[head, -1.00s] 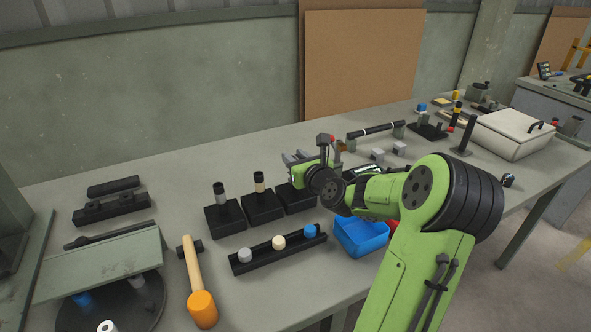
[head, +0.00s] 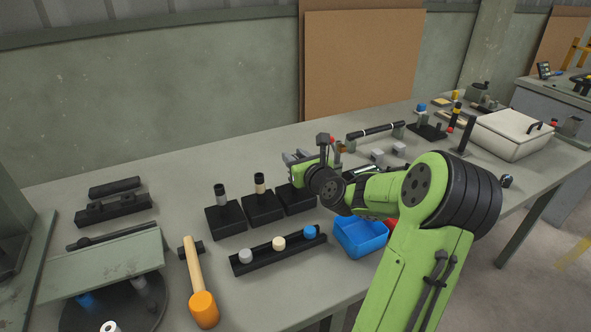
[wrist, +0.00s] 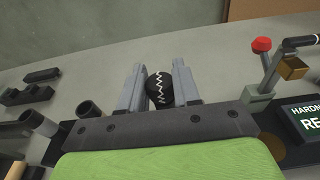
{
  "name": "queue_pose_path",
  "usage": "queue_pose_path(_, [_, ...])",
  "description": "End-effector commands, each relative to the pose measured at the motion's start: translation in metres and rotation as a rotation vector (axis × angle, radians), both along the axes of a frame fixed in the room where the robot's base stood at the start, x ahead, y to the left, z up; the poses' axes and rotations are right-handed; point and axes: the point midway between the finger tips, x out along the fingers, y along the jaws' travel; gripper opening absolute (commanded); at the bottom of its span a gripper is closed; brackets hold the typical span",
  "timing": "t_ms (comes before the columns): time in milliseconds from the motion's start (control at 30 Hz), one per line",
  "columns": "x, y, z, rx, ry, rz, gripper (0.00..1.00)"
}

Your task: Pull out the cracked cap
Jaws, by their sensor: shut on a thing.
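The cracked cap (wrist: 160,90) is a round black cap with a white zigzag line. In the wrist view it sits between the two grey fingers of my gripper (wrist: 160,70), which are shut on its sides. In the head view my gripper (head: 294,158) is above the rightmost of three black blocks (head: 296,199). The cap cannot be made out there, and I cannot tell whether it is still seated on its tube.
Two other black blocks hold upright tubes (head: 221,194). In front are a black rack (head: 262,259) with grey, cream and blue caps, a blue bin (head: 361,238) and an orange mallet (head: 203,308). A red-topped post (wrist: 262,46) stands right of my gripper.

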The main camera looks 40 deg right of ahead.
Motion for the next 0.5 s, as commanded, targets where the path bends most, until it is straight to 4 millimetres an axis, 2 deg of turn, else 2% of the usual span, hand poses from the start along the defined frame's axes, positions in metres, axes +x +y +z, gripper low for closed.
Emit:
queue_pose_path(33, [0.001,0.000,0.009,-0.004,-0.010,-0.001,0.00])
queue_pose_path(500, [0.001,0.000,0.024,-0.001,-0.004,0.001,0.00])
